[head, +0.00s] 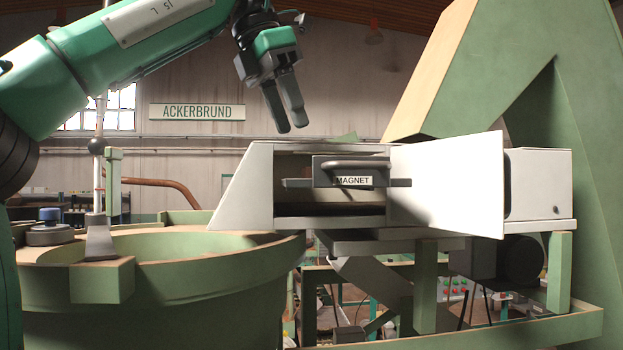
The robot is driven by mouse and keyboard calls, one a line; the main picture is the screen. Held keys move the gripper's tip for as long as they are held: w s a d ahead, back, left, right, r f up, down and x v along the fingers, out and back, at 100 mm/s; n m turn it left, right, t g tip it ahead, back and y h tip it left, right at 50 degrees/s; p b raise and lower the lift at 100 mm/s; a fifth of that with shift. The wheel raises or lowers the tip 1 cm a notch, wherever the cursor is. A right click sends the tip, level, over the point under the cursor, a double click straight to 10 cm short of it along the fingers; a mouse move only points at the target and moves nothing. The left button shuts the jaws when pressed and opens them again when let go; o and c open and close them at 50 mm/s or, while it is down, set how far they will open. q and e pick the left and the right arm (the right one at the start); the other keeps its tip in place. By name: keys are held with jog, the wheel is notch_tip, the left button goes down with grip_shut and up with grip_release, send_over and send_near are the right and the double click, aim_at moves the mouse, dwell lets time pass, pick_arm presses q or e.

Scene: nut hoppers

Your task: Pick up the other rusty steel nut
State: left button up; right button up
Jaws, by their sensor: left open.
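No rusty steel nut can be made out in the head view. My left gripper (285,108) is open and empty, with its fingers pointing down. It is in the air above and in front of a grey housing (258,185). The housing's white door (447,185) stands open to the right. Inside sits a magnet drawer (322,172) with a bar handle and a label reading MAGNET. The inside of the large green bowl (150,290) at the lower left is mostly hidden by its rim. My right gripper does not show.
A tall green hopper frame (590,150) fills the right side. The air around the left gripper is clear.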

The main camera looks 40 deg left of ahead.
aim_at(310, 173)
pick_arm(q)
jog(key=shift+w+a+f, duration=0.55)
jog(key=shift+w+f, duration=0.2)
jog(key=shift+f, duration=0.1)
jog(key=shift+s+d+f, duration=0.15)
jog(key=shift+d+f, duration=0.05)
jog(key=shift+d+f+p, duration=0.2)
jog(key=shift+d+p, duration=0.1)
jog(key=shift+p, duration=0.1)
jog(key=p+x, duration=0.1)
jog(key=x, duration=0.2)
jog(key=shift+w+f, duration=0.35)
jog(key=shift+d+f, duration=0.1)
jog(key=shift+f, duration=0.1)
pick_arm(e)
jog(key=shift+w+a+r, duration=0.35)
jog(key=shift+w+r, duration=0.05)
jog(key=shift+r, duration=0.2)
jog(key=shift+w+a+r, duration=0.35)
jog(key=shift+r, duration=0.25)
pick_arm(q)
jog(key=shift+c, duration=0.3)
grip_shut()
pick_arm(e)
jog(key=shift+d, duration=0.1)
